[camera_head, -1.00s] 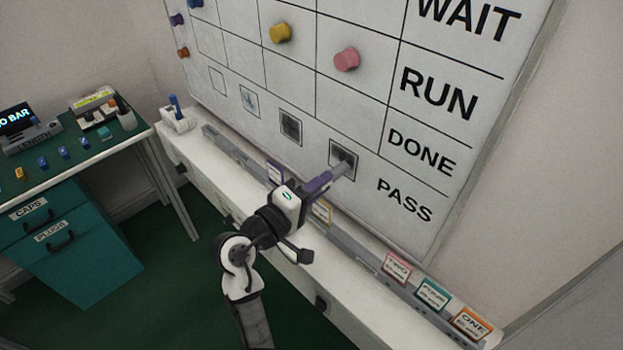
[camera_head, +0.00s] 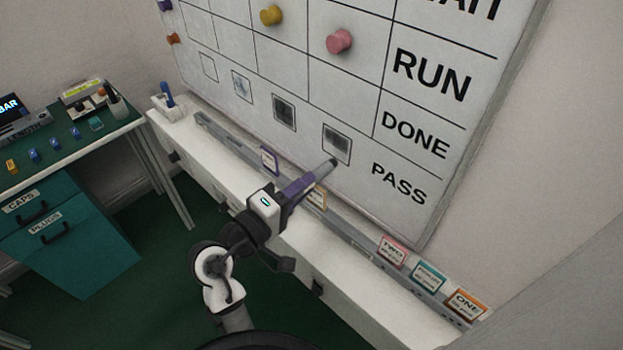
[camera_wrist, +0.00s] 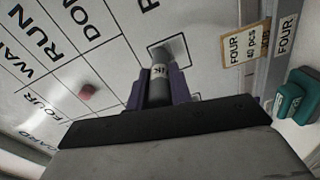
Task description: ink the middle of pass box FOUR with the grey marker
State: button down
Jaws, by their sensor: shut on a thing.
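My gripper (camera_head: 300,187), with purple fingers, is shut on the grey marker (camera_head: 322,172), which points up and right toward the board. In the wrist view the marker (camera_wrist: 160,75) sits between the fingers. The rightmost pass box (camera_head: 337,143), beside the word PASS, has dark grey shading in its middle. It appears to be box FOUR, since the wrist view shows FOUR heading the pink magnet's column. The marker's tip overlaps the area just below this box in the picture; I cannot tell its exact gap from the board.
Other pass boxes include a dark-shaded one (camera_head: 284,112), a faintly marked one (camera_head: 242,85) and an empty one (camera_head: 208,67). Below the board, a white ledge (camera_head: 205,160) carries a rail with several cards. A green-topped bench (camera_head: 65,150) stands at left.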

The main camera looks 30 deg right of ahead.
jog(key=shift+s+a, duration=0.25)
jog(key=shift+a, duration=0.35)
jog(key=v, duration=0.3)
jog(key=shift+f, duration=0.1)
dwell(0.7)
jog(key=w+f+t+h+b, duration=0.1)
jog(key=w+f+h+b, duration=0.2)
jog(key=w+f+b, duration=0.35)
jog(key=shift+h, duration=0.3)
jog(key=shift+w+d+r+p, duration=0.1)
jog(key=shift+w+d+p, duration=0.1)
jog(key=shift+w+d, duration=0.45)
jog(key=shift+w+d+r+p, duration=0.15)
jog(key=shift+w+d, duration=0.2)
jog(key=shift+d, duration=0.55)
jog(key=shift+w+d+r+p, duration=0.1)
jog(key=shift+w+d+p, duration=0.1)
jog(key=shift+w+d, duration=0.45)
jog(key=shift+w+d, duration=0.15)
jog(key=shift+d, duration=0.8)
